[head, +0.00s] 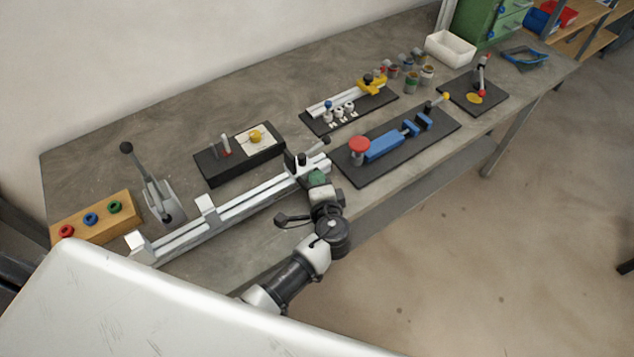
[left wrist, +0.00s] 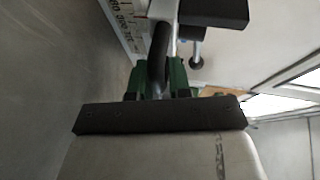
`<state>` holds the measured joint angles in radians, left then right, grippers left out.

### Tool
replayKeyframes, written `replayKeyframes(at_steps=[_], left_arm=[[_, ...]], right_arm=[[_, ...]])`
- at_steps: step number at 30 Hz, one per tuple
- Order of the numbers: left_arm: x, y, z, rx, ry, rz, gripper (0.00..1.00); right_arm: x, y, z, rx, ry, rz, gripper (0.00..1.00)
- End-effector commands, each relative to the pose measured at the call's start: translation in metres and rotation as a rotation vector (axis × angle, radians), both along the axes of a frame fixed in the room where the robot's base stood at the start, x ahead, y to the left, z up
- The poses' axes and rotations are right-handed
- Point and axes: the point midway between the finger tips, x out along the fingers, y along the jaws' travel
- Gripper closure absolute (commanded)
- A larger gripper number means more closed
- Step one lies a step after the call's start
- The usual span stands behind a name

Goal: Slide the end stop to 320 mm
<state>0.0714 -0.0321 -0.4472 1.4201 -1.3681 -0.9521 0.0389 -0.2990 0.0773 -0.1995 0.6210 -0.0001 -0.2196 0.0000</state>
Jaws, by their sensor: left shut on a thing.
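The silver rail (head: 245,202) runs along the front of the bench. The dark end stop (head: 298,161) sits near the rail's right end and shows as a black block in the left wrist view (left wrist: 213,12). My left gripper (head: 317,178), with green fingers, is at the end stop from the front side. In the left wrist view my left gripper (left wrist: 157,80) is shut on a dark upright part of the end stop (left wrist: 158,50). A printed scale (left wrist: 122,18) runs beside it; the figures are partly cut off and the exact reading cannot be told. My right gripper is out of view.
A lever stand (head: 160,195) and a wooden block with coloured rings (head: 95,219) are at the left. A black box (head: 240,160) lies behind the rail; a blue clamp on a black plate (head: 395,146) is to the right.

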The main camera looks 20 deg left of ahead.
Motion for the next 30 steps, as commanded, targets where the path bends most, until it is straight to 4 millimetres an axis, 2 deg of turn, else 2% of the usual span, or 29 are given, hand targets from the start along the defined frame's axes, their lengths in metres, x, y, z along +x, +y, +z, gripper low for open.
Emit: replayKeyframes(at_steps=[1, 7, 16, 17, 20, 21, 30], left_arm=[[0.003, -0.004, -0.006, -0.005, 0.006, -0.002, 1.0], [0.024, -0.022, -0.008, -0.007, 0.005, -0.002, 1.0], [0.027, -0.025, -0.004, -0.004, 0.01, -0.006, 1.0], [0.027, -0.025, -0.004, -0.005, 0.01, -0.006, 0.78], [0.027, -0.025, -0.004, -0.005, 0.008, -0.006, 0.63], [0.027, -0.025, -0.003, -0.004, 0.007, -0.005, 0.6], [0.025, -0.025, -0.002, -0.003, 0.005, -0.003, 0.6]], right_arm=[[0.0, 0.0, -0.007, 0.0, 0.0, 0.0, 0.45], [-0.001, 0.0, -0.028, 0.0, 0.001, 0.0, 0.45], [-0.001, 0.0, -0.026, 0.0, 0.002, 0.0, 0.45], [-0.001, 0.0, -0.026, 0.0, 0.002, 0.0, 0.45], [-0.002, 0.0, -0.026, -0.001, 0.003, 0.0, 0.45], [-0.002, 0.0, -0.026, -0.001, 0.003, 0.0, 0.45], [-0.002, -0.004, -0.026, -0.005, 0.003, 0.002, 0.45]])
